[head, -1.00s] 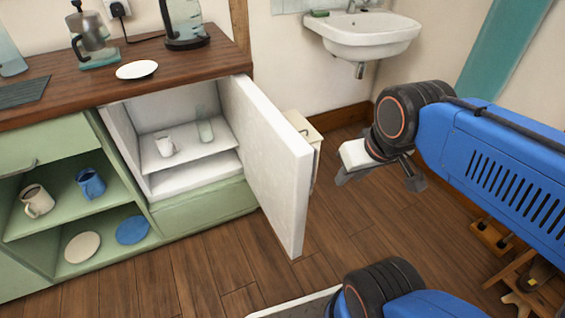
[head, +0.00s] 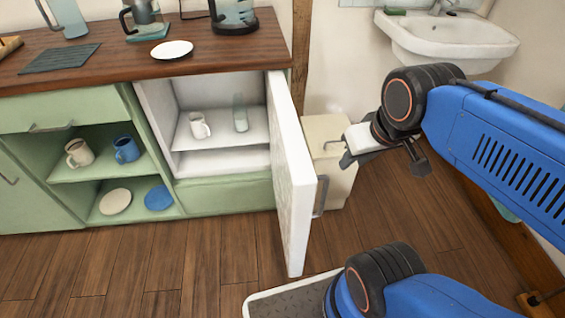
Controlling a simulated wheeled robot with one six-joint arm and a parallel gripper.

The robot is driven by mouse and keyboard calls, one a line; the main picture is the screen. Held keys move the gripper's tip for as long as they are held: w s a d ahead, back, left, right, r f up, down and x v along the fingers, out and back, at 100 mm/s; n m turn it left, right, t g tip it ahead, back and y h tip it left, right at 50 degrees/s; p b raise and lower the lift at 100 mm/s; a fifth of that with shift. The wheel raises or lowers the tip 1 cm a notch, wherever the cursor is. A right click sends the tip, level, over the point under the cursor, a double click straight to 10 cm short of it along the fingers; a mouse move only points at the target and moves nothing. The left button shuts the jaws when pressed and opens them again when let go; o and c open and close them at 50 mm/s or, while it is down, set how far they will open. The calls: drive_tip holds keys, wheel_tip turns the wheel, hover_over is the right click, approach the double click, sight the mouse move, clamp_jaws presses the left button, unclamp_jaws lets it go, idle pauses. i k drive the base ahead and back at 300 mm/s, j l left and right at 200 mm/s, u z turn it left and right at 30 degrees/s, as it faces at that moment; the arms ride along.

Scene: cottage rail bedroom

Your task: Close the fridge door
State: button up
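The white fridge door (head: 292,170) stands wide open, swung out from the right side of the fridge into the room. The fridge interior (head: 222,160) under the wooden counter shows a white mug (head: 199,125) and a clear glass (head: 240,113) on its shelf. A grey handle (head: 321,196) shows on the door's outer right face. My gripper (head: 382,158) is to the right of the door, apart from it, in front of the pale bin. Its grey fingers are spread apart with nothing seen between them.
A cream bin-like box (head: 330,160) stands behind the door, against the wall. A sink (head: 447,40) hangs at the upper right. Open green shelves (head: 90,180) with mugs and plates are left of the fridge. Wooden floor (head: 190,265) before the fridge is clear.

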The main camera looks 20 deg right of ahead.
sight(294, 179)
drive_tip(key=i+l+u, duration=0.25)
drive_tip(key=l+u, duration=0.3)
drive_tip(key=i+l+u, duration=0.1)
drive_tip(key=l+u, duration=0.15)
drive_tip(key=l, duration=0.25)
drive_tip(key=l+u, duration=0.25)
drive_tip(key=l, duration=0.15)
drive_tip(key=j+z, duration=0.25)
drive_tip(key=k+j+z, duration=0.15)
drive_tip(key=j, duration=0.25)
drive_tip(key=k+j+z, duration=0.15)
drive_tip(key=j, duration=0.25)
drive_tip(key=k+j+z, duration=0.2)
drive_tip(key=k+j, duration=0.4)
drive_tip(key=k+l, duration=0.35)
drive_tip(key=k, duration=0.1)
